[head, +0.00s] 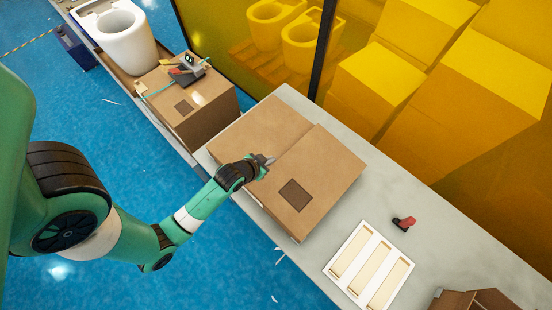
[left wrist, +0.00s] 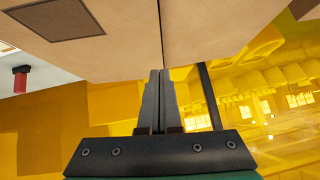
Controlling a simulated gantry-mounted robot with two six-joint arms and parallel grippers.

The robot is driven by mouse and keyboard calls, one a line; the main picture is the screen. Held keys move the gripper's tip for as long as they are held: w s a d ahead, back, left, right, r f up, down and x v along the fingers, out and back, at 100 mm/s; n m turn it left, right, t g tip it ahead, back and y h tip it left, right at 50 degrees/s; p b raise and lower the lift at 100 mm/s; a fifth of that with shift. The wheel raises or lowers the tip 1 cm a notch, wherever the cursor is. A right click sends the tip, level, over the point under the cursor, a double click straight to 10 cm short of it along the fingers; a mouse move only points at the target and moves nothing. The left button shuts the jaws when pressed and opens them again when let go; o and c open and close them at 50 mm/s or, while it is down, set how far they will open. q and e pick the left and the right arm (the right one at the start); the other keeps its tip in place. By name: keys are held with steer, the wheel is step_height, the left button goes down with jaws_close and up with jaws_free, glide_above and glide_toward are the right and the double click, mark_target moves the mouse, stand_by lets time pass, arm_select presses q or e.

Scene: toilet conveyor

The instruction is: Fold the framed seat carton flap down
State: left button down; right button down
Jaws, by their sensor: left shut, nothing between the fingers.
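The seat carton (head: 240,187) lies on the grey bench with two brown flaps covering its top. One flap (head: 334,164) bears a dark framed square (head: 295,194); the other flap (head: 257,125) is plain. Both look nearly flat, with a seam between them. My left gripper (head: 270,160) is shut and empty, its tips at the seam near the middle of the top. In the left wrist view the shut fingers (left wrist: 160,75) point at the seam, with the framed square (left wrist: 56,19) to the left. Whether the tips touch the cardboard I cannot tell. My right gripper is out of view.
On the grey bench (head: 384,207) lie a white slatted tray (head: 369,265) and a small red-and-black object (head: 403,222). An open brown box (head: 474,300) is at the lower right. Another carton (head: 205,117) with a tool on it and a white toilet (head: 127,40) stand at upper left. A yellow transparent screen (head: 222,45) runs behind.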

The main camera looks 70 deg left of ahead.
arm_select(q)
steer(key=b, duration=0.1)
glide_above(277, 162)
steer(key=d, duration=0.1)
steer(key=f, duration=0.4)
steer(key=shift+s+d+f, duration=0.1)
steer(key=shift+s+f, duration=0.05)
steer(key=shift+s, duration=0.05)
steer(key=f, duration=0.2)
steer(key=shift+s+f+b, duration=0.2)
steer(key=shift+f+b, duration=0.1)
steer(key=shift+b, duration=0.1)
steer(key=shift+f, duration=0.5)
steer(key=shift+s+a+f+b, duration=0.1)
steer(key=shift+a+f+b, duration=0.1)
steer(key=shift+f+b, duration=0.3)
steer(key=shift+s+a+f+b, duration=0.15)
steer(key=shift+f+b, duration=0.2)
steer(key=shift+f, duration=0.25)
steer(key=shift+w+r, duration=0.1)
